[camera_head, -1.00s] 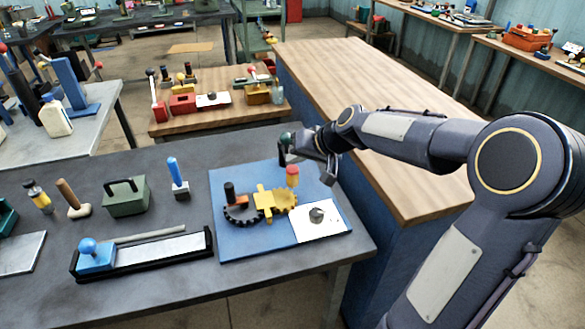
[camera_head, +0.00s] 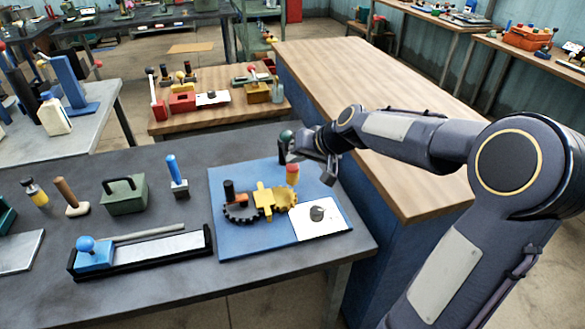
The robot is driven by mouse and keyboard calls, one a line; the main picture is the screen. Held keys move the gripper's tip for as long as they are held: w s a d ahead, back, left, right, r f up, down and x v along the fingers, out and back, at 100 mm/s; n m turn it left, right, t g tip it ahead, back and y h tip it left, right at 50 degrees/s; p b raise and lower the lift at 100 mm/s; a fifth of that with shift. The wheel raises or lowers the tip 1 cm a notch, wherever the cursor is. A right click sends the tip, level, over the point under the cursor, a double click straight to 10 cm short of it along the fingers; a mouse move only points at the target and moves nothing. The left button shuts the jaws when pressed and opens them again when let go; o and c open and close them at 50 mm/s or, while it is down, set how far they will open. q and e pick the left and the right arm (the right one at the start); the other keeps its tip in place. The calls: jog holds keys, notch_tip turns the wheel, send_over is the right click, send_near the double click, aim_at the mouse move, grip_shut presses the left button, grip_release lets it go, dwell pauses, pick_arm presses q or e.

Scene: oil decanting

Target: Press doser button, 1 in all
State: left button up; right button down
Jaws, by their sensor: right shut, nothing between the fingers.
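My right gripper (camera_head: 328,172) is shut and empty. It hangs above the back right part of a blue board (camera_head: 235,240). Just left of it stands a black post (camera_head: 283,153) with a green knob (camera_head: 286,136); whether they touch I cannot tell. A yellow upright with a red top (camera_head: 292,172) stands below the gripper. The board also bears a black gear (camera_head: 238,213), a yellow gear (camera_head: 272,201) and a white plate (camera_head: 322,228) with a grey knob (camera_head: 317,212). Which part is the doser button, I cannot tell. My left gripper is out of view.
The board lies on a grey bench (camera_head: 150,240). To its left are a blue-handled tool (camera_head: 177,178), a green box (camera_head: 124,195) and a long black tray (camera_head: 207,252). A wooden-topped counter (camera_head: 400,185) stands behind my right arm. A white jug (camera_head: 56,117) is at the left.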

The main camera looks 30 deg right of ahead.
aim_at(296, 168)
jog(key=shift+f+b, duration=0.5)
dwell(0.8)
jog(key=shift+r, duration=0.1)
jog(key=shift+r+p, duration=0.6)
jog(key=shift+r, duration=0.2)
jog(key=shift+r+p, duration=1.9)
jog(key=shift+r, duration=0.65)
